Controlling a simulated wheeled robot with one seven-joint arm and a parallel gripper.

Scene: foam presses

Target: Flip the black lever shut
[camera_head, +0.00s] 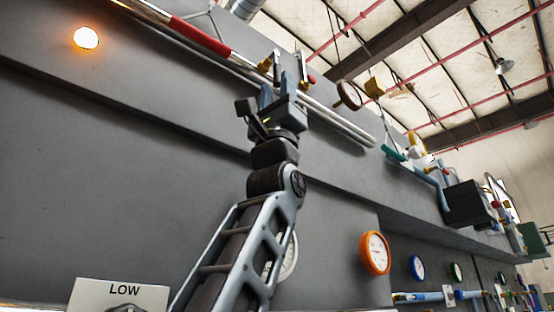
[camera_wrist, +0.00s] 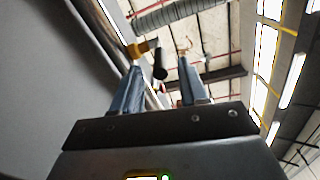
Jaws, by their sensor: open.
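The black lever (camera_wrist: 160,62) shows in the wrist view as a short dark handle, beside a brass fitting (camera_wrist: 142,48) on the pipe. My gripper (camera_wrist: 159,68) is open, with one blue-grey finger on each side of the lever in this view. Whether either finger touches it, I cannot tell. In the head view my gripper (camera_head: 277,88) is raised just below the brass fitting (camera_head: 265,64) on the wall pipe. The lever is small there and hard to tell from the parts around it.
A pipe with a red section (camera_head: 200,36) runs along the grey wall. A round brown handwheel (camera_head: 349,95) is to the right of my gripper. An orange-rimmed gauge (camera_head: 375,252) and a "LOW" sign (camera_head: 120,294) are lower down. A lamp (camera_head: 86,38) glows at upper left.

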